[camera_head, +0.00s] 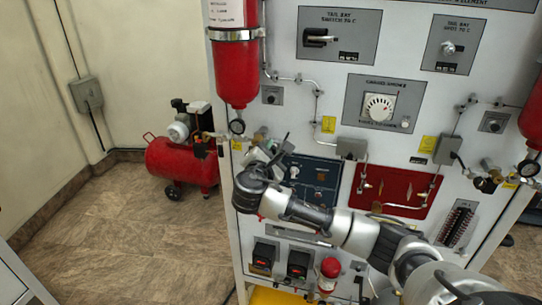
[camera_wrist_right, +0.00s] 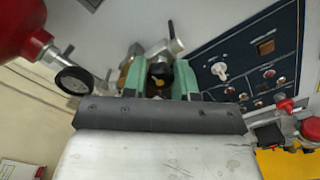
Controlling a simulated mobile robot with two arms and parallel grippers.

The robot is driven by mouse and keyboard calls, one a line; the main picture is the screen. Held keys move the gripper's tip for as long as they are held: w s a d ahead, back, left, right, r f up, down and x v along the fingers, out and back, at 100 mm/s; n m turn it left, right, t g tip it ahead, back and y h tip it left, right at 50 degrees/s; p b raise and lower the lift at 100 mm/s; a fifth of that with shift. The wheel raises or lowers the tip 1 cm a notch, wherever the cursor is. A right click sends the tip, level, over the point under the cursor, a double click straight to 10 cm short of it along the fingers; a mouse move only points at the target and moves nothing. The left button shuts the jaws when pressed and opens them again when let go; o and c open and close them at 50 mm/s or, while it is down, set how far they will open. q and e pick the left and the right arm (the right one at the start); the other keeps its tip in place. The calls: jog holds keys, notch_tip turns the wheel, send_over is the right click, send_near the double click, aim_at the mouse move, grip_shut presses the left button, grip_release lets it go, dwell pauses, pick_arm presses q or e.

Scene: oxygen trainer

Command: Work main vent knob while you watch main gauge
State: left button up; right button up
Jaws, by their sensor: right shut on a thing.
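My right gripper (camera_head: 264,151) reaches up to the left side of the trainer panel, below the left red bottle. In the right wrist view, my right gripper (camera_wrist_right: 160,82) has its green fingers shut on a small dark knob with a yellow part (camera_wrist_right: 158,70), apparently the vent knob; the fingers hide its sides. A round gauge with a dark rim (camera_head: 237,127) hangs under the left red bottle, left of the gripper. The gauge also shows in the right wrist view (camera_wrist_right: 73,80), turned away; its needle cannot be read. My left gripper is out of view.
The left red bottle (camera_head: 237,65) hangs close above the gripper. A metal valve fitting (camera_wrist_right: 172,46) stands just beyond the fingers. A dark blue switch panel (camera_head: 312,177) is close on the right, with a red panel (camera_head: 395,190) beyond. A red compressor (camera_head: 180,160) stands on the floor.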

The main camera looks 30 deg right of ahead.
dwell(0.5)
jog(key=o, duration=0.9)
jog(key=shift+s+a, duration=0.1)
jog(key=shift+b+v, duration=2)
jog(key=shift+v, duration=3.3)
